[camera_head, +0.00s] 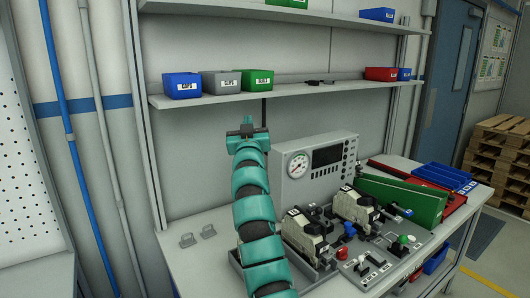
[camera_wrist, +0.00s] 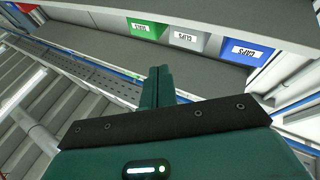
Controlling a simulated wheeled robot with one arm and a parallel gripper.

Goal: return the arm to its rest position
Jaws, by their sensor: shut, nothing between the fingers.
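My arm rises from the workbench in the head view, its teal and black links curving up in front of the wall. My gripper (camera_head: 246,124) is at its top end, just below the shelf with the bins. In the wrist view my gripper (camera_wrist: 162,72) shows two teal fingers pressed together with nothing between them. They point toward the shelf area, apart from the bins.
The shelf (camera_head: 300,91) carries a blue bin (camera_head: 182,86), a grey bin (camera_head: 221,82) and a green bin (camera_head: 258,81). Wooden pallets (camera_head: 495,150) are stacked at right.

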